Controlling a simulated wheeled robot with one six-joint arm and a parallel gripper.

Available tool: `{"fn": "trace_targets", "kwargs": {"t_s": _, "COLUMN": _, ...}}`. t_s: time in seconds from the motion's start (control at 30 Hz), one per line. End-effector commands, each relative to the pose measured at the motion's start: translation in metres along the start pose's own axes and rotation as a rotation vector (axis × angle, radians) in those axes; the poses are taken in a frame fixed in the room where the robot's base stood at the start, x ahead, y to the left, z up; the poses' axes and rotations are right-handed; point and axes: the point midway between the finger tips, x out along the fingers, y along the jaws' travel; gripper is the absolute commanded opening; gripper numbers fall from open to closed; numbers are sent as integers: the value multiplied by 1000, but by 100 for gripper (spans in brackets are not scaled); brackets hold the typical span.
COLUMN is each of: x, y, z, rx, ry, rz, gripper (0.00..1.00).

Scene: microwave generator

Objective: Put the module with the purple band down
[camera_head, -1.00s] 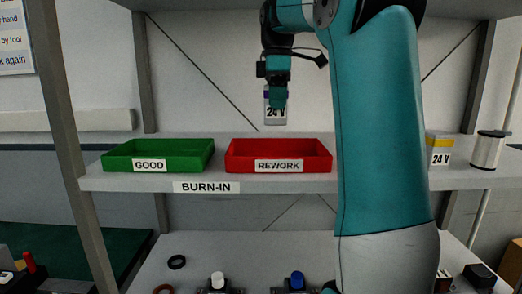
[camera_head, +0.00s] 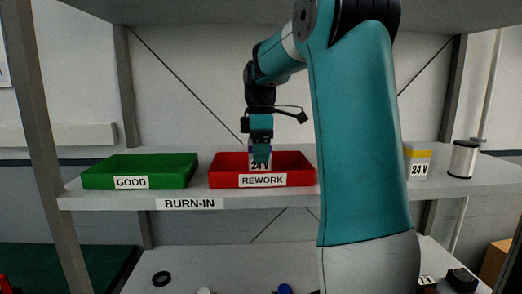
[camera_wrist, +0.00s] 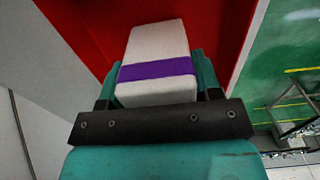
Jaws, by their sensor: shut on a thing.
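The module with the purple band (camera_wrist: 155,50) is a pale block, held between the fingers of my gripper (camera_wrist: 155,88) in the wrist view. The bin's red inside also shows in the wrist view (camera_wrist: 85,25).
A green GOOD bin (camera_head: 165,178) stands left of the red one on the BURN-IN shelf (camera_head: 120,199). Right of my arm are a yellow-banded 24 V module (camera_head: 417,163) and a white spool (camera_head: 463,159). A lower bench (camera_head: 220,265) holds small parts.

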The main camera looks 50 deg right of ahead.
Motion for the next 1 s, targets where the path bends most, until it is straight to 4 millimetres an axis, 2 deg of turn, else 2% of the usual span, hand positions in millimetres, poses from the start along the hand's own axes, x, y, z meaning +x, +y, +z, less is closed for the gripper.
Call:
{"fn": "trace_targets", "kwargs": {"t_s": 0.03, "x": 1, "y": 0, "z": 0, "rx": 0, "ry": 0, "rz": 0, "gripper": 63}}
{"fn": "trace_targets", "kwargs": {"t_s": 0.1, "x": 1, "y": 0, "z": 0, "rx": 0, "ry": 0, "rz": -1, "gripper": 79}}
{"fn": "trace_targets", "kwargs": {"t_s": 0.13, "x": 1, "y": 0, "z": 0, "rx": 0, "ry": 0, "rz": -1, "gripper": 84}}
{"fn": "trace_targets", "kwargs": {"t_s": 0.37, "x": 0, "y": 0, "z": 0, "rx": 0, "ry": 0, "rz": -1, "gripper": 84}}
{"fn": "trace_targets", "kwargs": {"t_s": 0.53, "x": -10, "y": 1, "z": 0, "rx": 0, "ry": 0, "rz": 2, "gripper": 84}}
{"fn": "trace_targets", "kwargs": {"t_s": 1.0, "x": -104, "y": 1, "z": 0, "rx": 1, "ry": 0, "rz": 2, "gripper": 84}}
